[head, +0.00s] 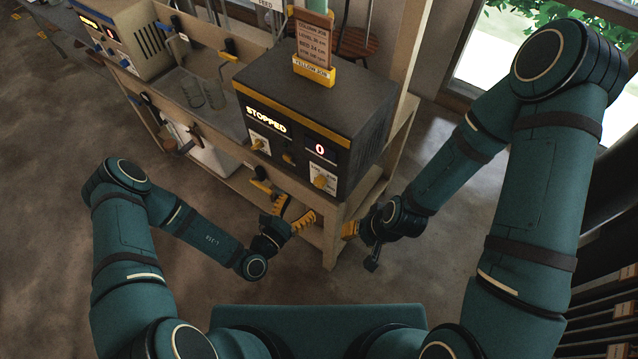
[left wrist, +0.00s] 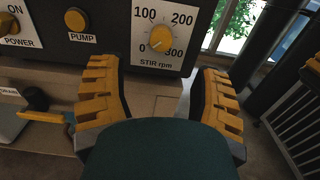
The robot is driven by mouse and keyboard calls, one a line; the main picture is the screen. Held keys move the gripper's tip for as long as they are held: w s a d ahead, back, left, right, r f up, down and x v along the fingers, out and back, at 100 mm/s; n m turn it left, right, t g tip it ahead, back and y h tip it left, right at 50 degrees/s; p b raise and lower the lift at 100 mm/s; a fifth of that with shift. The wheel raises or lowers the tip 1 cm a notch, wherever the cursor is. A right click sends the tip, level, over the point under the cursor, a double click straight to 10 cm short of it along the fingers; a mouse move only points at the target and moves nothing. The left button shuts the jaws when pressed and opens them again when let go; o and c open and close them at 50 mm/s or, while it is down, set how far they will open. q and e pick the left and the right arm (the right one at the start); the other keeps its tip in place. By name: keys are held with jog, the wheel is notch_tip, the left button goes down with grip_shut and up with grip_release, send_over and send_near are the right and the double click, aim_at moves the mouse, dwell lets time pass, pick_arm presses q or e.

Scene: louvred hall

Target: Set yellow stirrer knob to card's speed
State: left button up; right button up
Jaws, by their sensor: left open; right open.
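The yellow stirrer knob (head: 320,182) is at the lower right of the dark control box (head: 345,115). In the left wrist view the knob (left wrist: 161,38) sits on a white dial marked 0, 100, 200, 300 and "STIR rpm". The box display reads "STOPPED" and a red 0. The job card (head: 313,45) stands in a yellow holder on top; its small text is hard to read. My left gripper (head: 296,212) is open and empty, below and in front of the knob. My right gripper (head: 360,232) is to the right of the bench corner, apart from the knob.
A second control box (head: 120,35) is further left.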

aim_at(318, 185)
pick_arm(q)
jog(key=b+x, duration=0.2)
jog(key=x, duration=0.5)
jog(key=shift+w+d+b, duration=0.1)
jog(key=shift+d+b, duration=0.05)
jog(key=shift+b, duration=0.25)
jog(key=shift+w, duration=0.1)
jog(key=shift+w+d, duration=0.1)
jog(key=shift+x, duration=0.8)
grip_shut()
jog(key=shift+r+p, duration=0.1)
jog(key=shift+p, duration=0.2)
